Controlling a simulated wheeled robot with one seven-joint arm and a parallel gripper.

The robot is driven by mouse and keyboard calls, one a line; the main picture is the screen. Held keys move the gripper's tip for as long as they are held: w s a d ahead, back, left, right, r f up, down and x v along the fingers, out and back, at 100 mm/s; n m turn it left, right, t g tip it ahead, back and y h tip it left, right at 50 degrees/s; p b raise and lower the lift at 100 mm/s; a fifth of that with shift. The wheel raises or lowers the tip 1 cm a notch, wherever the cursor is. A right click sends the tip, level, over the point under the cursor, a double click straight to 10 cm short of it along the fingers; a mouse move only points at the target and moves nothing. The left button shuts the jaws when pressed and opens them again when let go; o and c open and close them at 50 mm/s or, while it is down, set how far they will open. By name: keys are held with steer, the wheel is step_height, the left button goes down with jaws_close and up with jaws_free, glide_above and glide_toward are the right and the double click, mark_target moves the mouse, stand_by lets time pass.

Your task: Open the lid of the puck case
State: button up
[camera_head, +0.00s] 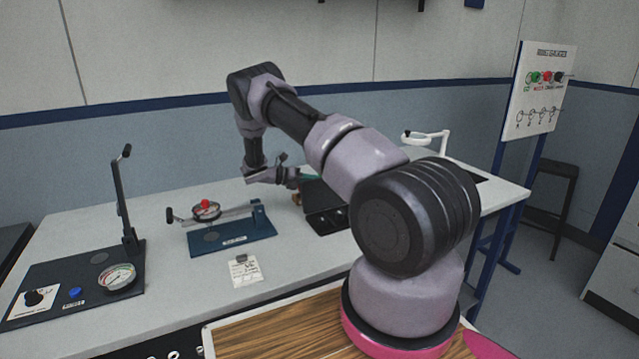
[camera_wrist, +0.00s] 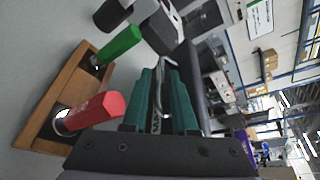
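The dark puck case (camera_head: 328,221) sits on the bench behind my arm, with round shapes in its lower part. A dark panel (camera_head: 319,194), which looks like its lid, rises tilted behind it; my arm hides its right side. My gripper (camera_head: 298,176) is at the panel's upper left. In the wrist view my teal fingers (camera_wrist: 162,88) stand close together with a narrow gap. A bent silver handle (camera_wrist: 168,68) passes at this gap, beside a dark panel edge (camera_wrist: 196,80). I cannot tell whether the fingers grip the handle.
A wooden stand (camera_wrist: 48,100) holds a red cylinder (camera_wrist: 92,111) and a green cylinder (camera_wrist: 120,43), close beside my gripper. A blue-based lever fixture (camera_head: 232,238), a gauge panel (camera_head: 88,290) and a paper tag (camera_head: 245,270) are on the bench. A white stand (camera_head: 430,139) is behind.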

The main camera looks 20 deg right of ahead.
jaws_close()
stand_by(1.3)
